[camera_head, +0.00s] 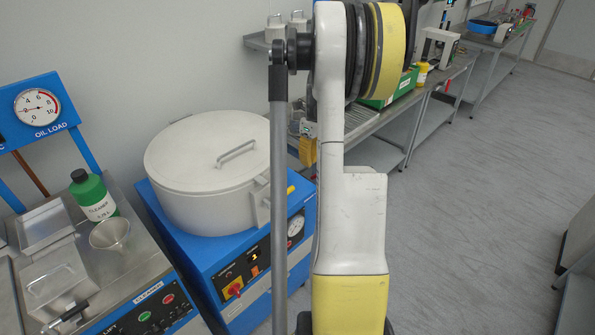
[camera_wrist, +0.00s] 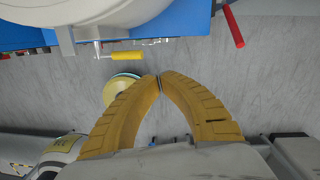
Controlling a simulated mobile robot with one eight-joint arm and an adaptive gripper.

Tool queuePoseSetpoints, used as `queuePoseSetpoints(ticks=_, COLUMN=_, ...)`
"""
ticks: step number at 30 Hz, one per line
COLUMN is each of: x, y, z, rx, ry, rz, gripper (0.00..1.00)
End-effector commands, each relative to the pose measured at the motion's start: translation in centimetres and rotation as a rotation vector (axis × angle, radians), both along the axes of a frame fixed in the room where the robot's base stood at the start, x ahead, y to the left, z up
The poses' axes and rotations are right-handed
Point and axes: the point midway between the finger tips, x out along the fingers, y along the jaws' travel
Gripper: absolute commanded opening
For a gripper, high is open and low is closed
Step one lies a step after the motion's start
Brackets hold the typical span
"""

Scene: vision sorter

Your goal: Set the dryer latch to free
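The dryer is a pale round drum with a flat lid (camera_head: 210,150) on a blue cabinet (camera_head: 205,262). A latch with a yellow grip (camera_head: 290,190) sits at the drum's right side, beside a pale bracket (camera_head: 261,208). In the wrist view the latch's yellow grip (camera_wrist: 127,56) lies level, on a thin metal rod below the drum's edge. My gripper (camera_wrist: 159,82) has two yellow curved fingers with their tips together and nothing between them. The tips are apart from the grip, below and right of it in that picture. My arm hides part of the dryer's right side in the head view.
A red handle (camera_wrist: 233,27) sticks out near the blue cabinet in the wrist view. A steel bench with a green bottle (camera_head: 92,195) and a funnel (camera_head: 110,236) stands left of the dryer.

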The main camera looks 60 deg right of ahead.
Motion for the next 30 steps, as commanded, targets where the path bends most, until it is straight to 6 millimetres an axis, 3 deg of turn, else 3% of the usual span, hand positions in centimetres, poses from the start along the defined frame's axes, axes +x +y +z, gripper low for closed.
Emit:
queuePoseSetpoints(ticks=3, x=-0.3, y=-0.9, z=0.6, rx=-0.001, ry=0.000, rz=0.000, gripper=0.00)
queuePoseSetpoints(ticks=6, x=-0.1, y=-0.3, z=1.2, rx=-0.016, ry=-0.003, rz=-0.009, gripper=0.00)
queuePoseSetpoints(ticks=15, x=1.1, y=7.4, z=4.1, rx=-0.146, ry=-0.055, rz=-0.101, gripper=0.00)
queuePoseSetpoints(ticks=20, x=1.1, y=9.8, z=4.9, rx=-0.184, ry=-0.082, rz=-0.133, gripper=0.00)
queuePoseSetpoints(ticks=25, x=1.3, y=10.0, z=4.1, rx=-0.192, ry=-0.088, rz=-0.142, gripper=0.00)
queuePoseSetpoints(ticks=30, x=1.8, y=9.6, z=1.0, rx=-0.192, ry=-0.088, rz=-0.142, gripper=0.00)
